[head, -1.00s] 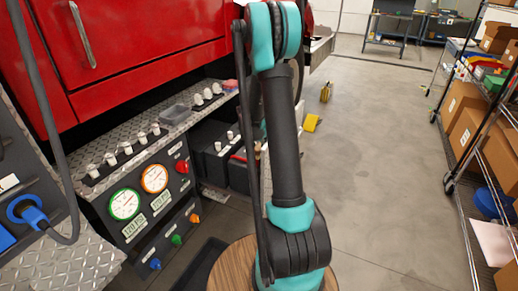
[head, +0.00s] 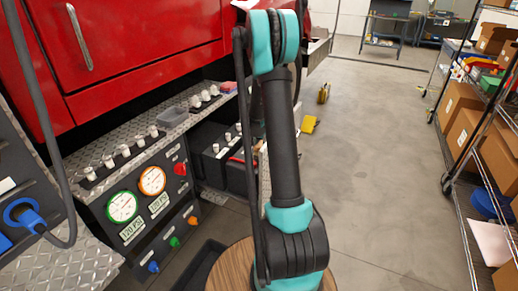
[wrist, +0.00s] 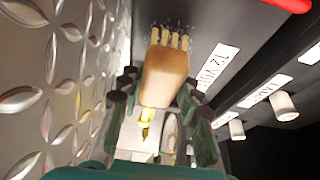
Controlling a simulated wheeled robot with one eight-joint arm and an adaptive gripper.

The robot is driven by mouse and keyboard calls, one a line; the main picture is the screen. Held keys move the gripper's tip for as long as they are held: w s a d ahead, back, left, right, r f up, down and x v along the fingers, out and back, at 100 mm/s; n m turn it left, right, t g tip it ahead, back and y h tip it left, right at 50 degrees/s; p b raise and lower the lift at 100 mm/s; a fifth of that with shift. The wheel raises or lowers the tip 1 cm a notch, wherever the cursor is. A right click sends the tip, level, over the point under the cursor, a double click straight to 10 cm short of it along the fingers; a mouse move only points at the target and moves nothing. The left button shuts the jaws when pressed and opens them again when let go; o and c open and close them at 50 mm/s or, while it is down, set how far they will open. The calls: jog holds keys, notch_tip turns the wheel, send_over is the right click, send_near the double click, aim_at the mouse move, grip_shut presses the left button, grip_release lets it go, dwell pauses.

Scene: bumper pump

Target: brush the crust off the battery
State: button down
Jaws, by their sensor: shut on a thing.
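My gripper (wrist: 158,100) is shut on a brush (wrist: 165,76) with a tan wooden body and pale bristle tufts. In the wrist view the bristles point to the top of the picture, beside a dark grey battery face (wrist: 205,22) with a white 12 V label. Small dark specks show around the bristle tips; whether they touch the battery is hard to tell. In the head view black batteries (head: 214,163) with white posts sit in the recess below the truck's shelf. My arm hides the gripper and brush there.
A diamond-plate surface (wrist: 45,75) lies close along the left of the wrist view. In the head view a pump panel (head: 150,215) stands left of the batteries.

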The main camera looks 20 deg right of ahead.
aim_at(255, 148)
jog(key=shift+r, duration=0.1)
jog(key=shift+s+a+r, duration=0.1)
jog(key=shift+s+a, duration=1.3)
jog(key=shift+w+a+r, duration=0.1)
jog(key=shift+w+a, duration=0.2)
jog(key=shift+w+d+r, duration=0.1)
jog(key=shift+w+d, duration=1.3)
jog(key=shift+d, duration=0.05)
jog(key=shift+r, duration=0.1)
jog(key=shift+a, duration=0.1)
jog(key=shift+s+a+r, duration=0.1)
jog(key=shift+s+a, duration=1.25)
jog(key=shift+s, duration=0.05)
